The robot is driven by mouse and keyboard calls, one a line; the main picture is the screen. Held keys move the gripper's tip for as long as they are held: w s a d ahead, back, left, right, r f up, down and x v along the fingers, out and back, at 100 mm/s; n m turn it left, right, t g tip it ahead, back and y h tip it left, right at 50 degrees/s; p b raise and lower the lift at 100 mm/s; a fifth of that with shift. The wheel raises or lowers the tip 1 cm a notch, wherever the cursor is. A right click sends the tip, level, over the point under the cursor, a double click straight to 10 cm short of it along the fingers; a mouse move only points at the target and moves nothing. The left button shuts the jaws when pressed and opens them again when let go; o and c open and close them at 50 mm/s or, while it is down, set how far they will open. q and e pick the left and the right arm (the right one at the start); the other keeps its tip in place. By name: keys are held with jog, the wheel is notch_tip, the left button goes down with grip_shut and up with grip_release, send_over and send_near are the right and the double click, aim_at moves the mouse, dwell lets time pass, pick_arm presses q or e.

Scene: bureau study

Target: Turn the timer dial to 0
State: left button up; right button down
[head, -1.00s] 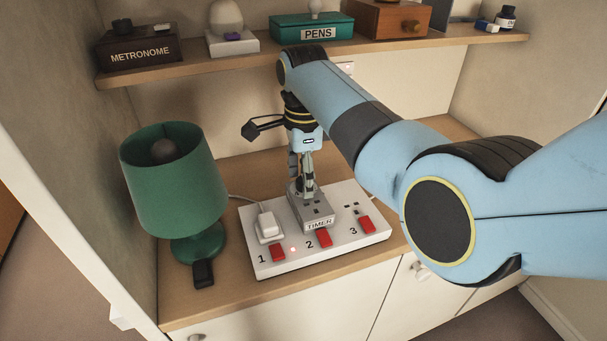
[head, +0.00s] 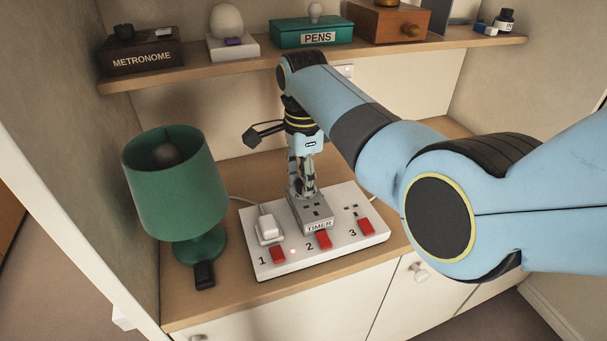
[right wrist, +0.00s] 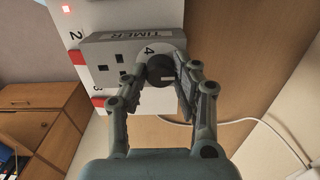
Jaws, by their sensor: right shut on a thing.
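The grey timer (head: 312,212), labelled TIMER, sits on the white power strip (head: 345,245) above switch 2. In the right wrist view the timer (right wrist: 100,62) shows its socket holes and a round dark dial (right wrist: 160,69) with a light mark; a 4 is printed beside the dial. My right gripper (head: 301,190) points down at the timer's back part. In the wrist view my right gripper (right wrist: 163,86) has its fingers on both sides of the dial, shut on it. In the head view the dial is hidden by the fingers. My left gripper is out of view.
A white plug (head: 267,228) fills the left socket, and red switches line the strip's front. A green lamp (head: 175,185) stands to the left. A shelf (head: 270,68) with the metronome, pens box and other things runs above. Bare desk lies right of the strip.

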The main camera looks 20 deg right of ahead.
jog(key=n+p, duration=0.2)
jog(key=n, duration=0.1)
jog(key=shift+r, duration=0.2)
jog(key=n+p, duration=0.2)
jog(key=n, duration=0.5)
jog(key=shift+f+n+p, duration=0.15)
jog(key=shift+n+p, duration=0.25)
jog(key=n, duration=0.9)
jog(key=shift+n, duration=0.4)
jog(key=n, duration=1)
jog(key=shift+n, duration=0.4)
jog(key=n, duration=0.4)
jog(key=shift+n, duration=0.4)
